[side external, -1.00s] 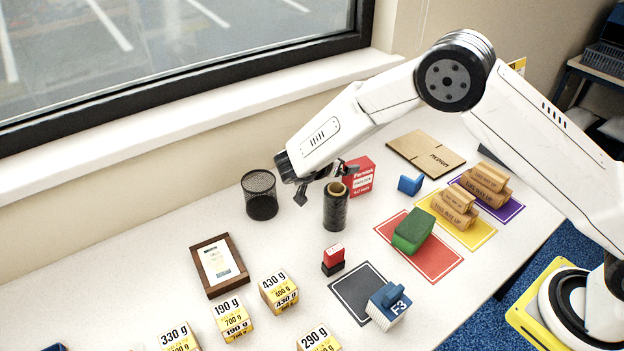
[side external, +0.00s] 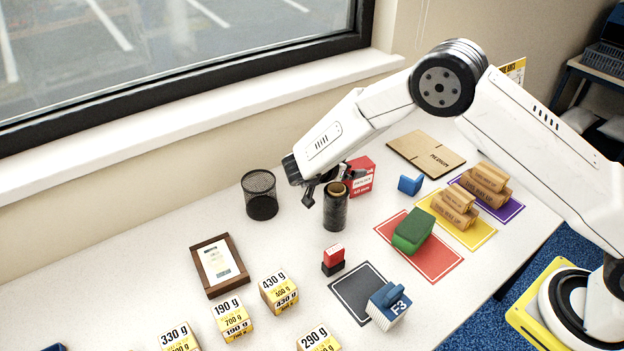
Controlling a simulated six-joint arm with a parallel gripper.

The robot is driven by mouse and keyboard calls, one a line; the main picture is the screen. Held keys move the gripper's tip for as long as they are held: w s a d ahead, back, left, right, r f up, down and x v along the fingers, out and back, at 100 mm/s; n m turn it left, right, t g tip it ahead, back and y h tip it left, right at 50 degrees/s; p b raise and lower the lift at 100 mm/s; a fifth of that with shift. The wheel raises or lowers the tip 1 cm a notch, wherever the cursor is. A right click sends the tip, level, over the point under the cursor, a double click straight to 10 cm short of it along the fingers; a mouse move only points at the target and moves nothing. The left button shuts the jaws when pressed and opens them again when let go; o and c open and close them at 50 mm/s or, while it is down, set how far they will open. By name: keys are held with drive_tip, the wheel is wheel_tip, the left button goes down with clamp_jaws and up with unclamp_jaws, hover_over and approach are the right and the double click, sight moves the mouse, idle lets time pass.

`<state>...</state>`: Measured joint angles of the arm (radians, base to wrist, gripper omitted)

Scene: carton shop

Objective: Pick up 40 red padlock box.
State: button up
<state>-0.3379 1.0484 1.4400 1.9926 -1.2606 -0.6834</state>
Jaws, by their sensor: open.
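A red box with a white label (side external: 361,174) stands upright at the back of the table, partly hidden behind my gripper and a black roll. Its print is too small to read as a padlock box. My gripper (side external: 322,198) is open, with its fingers pointing down beside the black roll (side external: 335,212). I see nothing between the fingers.
A black mesh cup (side external: 260,194) stands to the left. A red stamp (side external: 333,259) and a green block on a red mat (side external: 444,268) are in front. A flat carton (side external: 426,153) lies behind. Several weight-marked boxes stand at the front left.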

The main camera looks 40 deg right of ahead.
sight(358, 165)
drive_tip(key=shift+x, duration=2.4)
clamp_jaws()
